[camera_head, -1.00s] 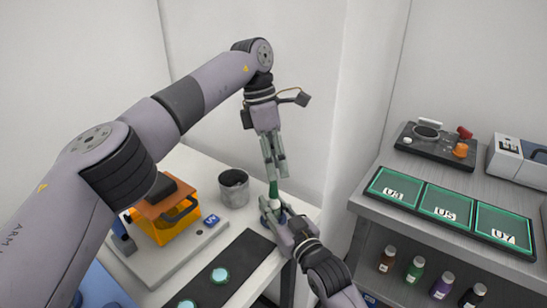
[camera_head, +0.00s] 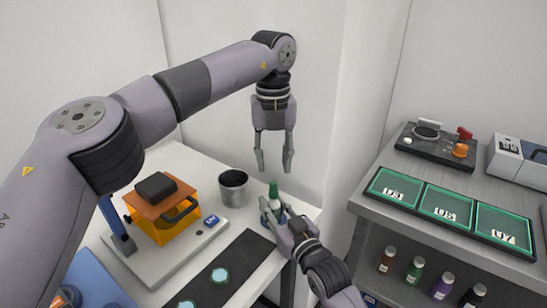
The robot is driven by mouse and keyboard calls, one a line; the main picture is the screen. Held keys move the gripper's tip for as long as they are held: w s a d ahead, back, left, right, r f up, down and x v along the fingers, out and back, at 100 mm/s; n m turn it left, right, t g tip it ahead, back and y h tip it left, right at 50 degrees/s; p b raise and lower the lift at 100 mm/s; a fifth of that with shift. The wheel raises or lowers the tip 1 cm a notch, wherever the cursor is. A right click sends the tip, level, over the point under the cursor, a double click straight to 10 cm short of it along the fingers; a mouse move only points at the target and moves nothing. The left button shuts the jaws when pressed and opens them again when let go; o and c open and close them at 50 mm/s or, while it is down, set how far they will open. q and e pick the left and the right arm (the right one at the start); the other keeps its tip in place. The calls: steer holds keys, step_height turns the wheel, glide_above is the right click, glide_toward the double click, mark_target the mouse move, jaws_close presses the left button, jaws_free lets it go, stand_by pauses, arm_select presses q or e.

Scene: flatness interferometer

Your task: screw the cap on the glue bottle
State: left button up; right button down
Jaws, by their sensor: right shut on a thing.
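The glue bottle (camera_head: 275,204) stands upright near the right corner of the white table, with a pale body and a green tapered cap (camera_head: 273,188) on top. Whether the cap is fully tight I cannot tell. My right gripper (camera_head: 276,216) is shut on the bottle low down and hides part of it. My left gripper (camera_head: 274,170) hangs above the cap, pointing down, with its fingers apart and empty. It is clear of the cap.
A grey cup (camera_head: 233,190) stands just left of the bottle. An orange device (camera_head: 170,222) on a grey base is further left. A dark mat (camera_head: 205,283) with round teal discs lies in front. A grey shelf unit (camera_head: 385,223) with trays and small bottles stands right.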

mark_target(274, 182)
arm_select(q)
steer(key=shift+n, duration=0.3)
steer(key=shift+f, duration=4.05)
steer(key=shift+c, duration=0.4)
jaws_close()
